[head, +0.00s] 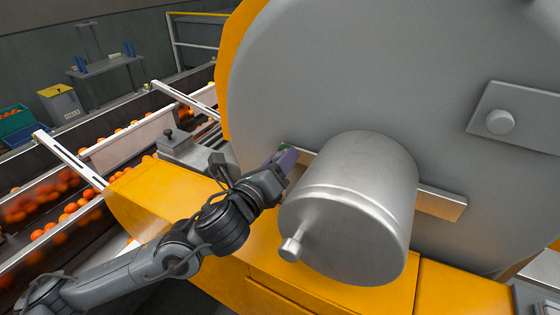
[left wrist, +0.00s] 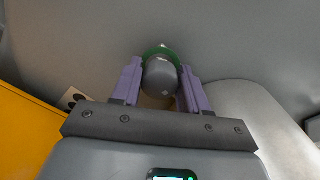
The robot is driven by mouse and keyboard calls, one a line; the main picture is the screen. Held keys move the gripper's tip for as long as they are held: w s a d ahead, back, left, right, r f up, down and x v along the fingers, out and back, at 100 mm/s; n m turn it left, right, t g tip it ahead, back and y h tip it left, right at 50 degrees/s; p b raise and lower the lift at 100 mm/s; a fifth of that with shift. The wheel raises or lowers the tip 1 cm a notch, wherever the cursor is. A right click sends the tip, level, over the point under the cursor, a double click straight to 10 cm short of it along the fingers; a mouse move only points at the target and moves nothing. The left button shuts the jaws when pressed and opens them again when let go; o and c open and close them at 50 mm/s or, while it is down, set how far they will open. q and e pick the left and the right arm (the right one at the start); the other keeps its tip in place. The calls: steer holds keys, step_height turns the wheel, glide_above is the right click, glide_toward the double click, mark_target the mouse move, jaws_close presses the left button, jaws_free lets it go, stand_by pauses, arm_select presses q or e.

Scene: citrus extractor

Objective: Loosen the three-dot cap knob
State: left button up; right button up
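My left gripper (head: 287,160) reaches past the left side of the metal drum (head: 350,215) to the big grey disc wall. In the left wrist view, the two purple fingers (left wrist: 162,82) stand on either side of a grey rounded knob (left wrist: 160,78) with a green ring (left wrist: 162,52) behind it. The fingertips are very close to the knob's sides; whether they press on it is not clear. A small plate with dark dots (left wrist: 72,98) sits left of the knob, its dot count partly hidden. My right gripper is not in view.
The drum, with a short handle (head: 291,249), stands close to the right of my left gripper. A bar (head: 440,204) runs behind it. A yellow housing (head: 165,205) lies below. Another knob (head: 499,122) is on a plate at right. Conveyors with oranges (head: 70,208) lie at left.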

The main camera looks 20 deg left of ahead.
arm_select(q)
steer(key=c, duration=0.6)
steer(key=shift+n, duration=0.4)
